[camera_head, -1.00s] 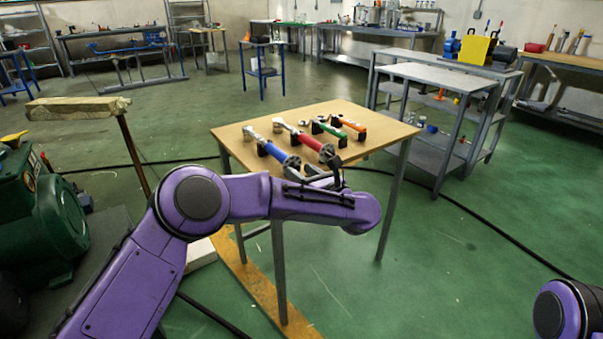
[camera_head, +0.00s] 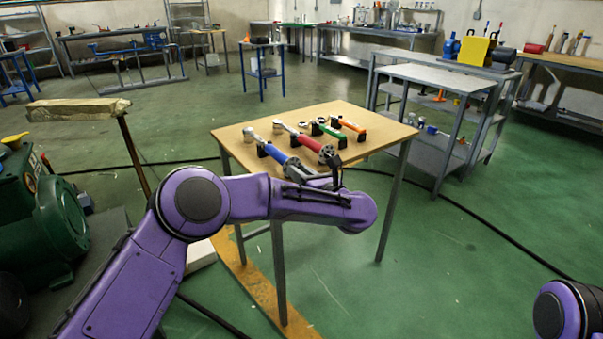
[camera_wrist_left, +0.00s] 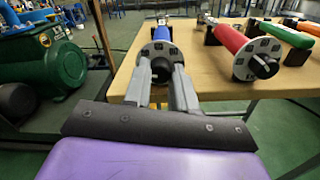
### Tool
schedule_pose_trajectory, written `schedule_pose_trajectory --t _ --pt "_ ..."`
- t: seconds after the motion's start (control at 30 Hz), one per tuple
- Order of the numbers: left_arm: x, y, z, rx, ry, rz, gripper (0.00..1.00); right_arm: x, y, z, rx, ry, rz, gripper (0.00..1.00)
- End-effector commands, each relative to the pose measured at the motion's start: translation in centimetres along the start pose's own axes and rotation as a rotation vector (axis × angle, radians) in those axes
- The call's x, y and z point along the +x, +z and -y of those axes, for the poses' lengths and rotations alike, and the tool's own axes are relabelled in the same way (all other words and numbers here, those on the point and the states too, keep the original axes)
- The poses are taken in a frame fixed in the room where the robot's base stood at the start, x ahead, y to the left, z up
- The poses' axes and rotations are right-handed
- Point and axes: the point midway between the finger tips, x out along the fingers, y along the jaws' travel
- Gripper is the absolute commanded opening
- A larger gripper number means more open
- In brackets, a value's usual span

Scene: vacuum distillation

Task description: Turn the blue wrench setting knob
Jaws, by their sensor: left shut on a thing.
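The blue wrench (camera_head: 276,153) lies on the wooden-topped table with its handle end toward me. In the left wrist view its blue handle (camera_wrist_left: 161,33) runs away from me behind a round grey dial with markings (camera_wrist_left: 151,49). The dark setting knob (camera_wrist_left: 161,70) sits at the dial's centre. My left gripper (camera_head: 298,172) is at this end of the wrench. In the left wrist view its two fingers (camera_wrist_left: 162,78) are shut on the knob, one on each side, and hide part of the dial. My right gripper is out of view.
A red wrench (camera_head: 307,142) with a similar dial lies close to the right. Green (camera_head: 328,131) and orange (camera_head: 351,125) wrenches lie beyond it. The table's bare top (camera_head: 372,140) is free at the right. A green machine (camera_head: 50,215) stands at the left.

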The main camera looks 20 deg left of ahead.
Motion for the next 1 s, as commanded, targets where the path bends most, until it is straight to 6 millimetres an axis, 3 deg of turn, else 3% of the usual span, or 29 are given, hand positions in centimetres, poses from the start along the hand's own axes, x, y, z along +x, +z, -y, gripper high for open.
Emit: schedule_pose_trajectory --t 0.6,1.0 --pt "0.1 0.1 -0.1 0.486 0.008 0.013 0.0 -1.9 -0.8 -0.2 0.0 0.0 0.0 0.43" --pt "0.1 0.0 -0.1 0.664 0.009 0.016 0.0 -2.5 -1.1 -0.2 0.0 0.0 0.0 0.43"
